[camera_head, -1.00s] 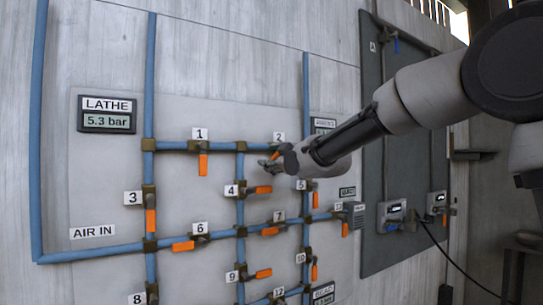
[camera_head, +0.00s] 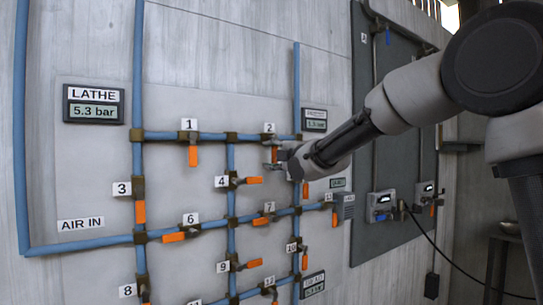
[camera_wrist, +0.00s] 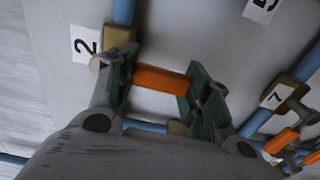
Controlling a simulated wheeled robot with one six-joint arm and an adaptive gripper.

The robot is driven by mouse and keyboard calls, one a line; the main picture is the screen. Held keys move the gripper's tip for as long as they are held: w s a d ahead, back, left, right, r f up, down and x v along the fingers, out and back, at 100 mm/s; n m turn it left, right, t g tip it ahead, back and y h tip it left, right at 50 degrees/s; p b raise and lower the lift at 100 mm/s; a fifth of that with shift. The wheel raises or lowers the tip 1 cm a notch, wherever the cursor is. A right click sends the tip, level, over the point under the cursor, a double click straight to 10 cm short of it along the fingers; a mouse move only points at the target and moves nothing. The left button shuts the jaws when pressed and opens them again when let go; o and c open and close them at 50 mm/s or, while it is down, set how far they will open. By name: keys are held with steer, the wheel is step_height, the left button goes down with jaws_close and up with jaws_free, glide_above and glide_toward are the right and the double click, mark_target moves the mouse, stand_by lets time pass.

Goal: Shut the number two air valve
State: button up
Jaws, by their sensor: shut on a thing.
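The number two air valve is at the upper middle of the panel, under its label "2" (camera_head: 269,128), on a horizontal blue pipe. Its orange handle (camera_head: 274,155) points down, across the pipe, partly covered by my gripper (camera_head: 277,153). In the wrist view the label "2" (camera_wrist: 85,45) is at left beside the brass valve body (camera_wrist: 118,40). The handle's pivot is partly hidden by the left finger.
Other orange valve handles are near: valve 1 (camera_head: 193,155) at left, valve 4 (camera_head: 253,180) below left, and valve 7 (camera_head: 261,221) below. A lathe gauge (camera_head: 93,104) reads 5.3 bar. A dark board (camera_head: 365,150) stands at right behind my arm.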

stand_by(0.6)
steer(key=o, duration=1.5)
steer(key=shift+c, duration=0.2)
steer(key=shift+d, duration=0.15)
steer(key=v, duration=1.2)
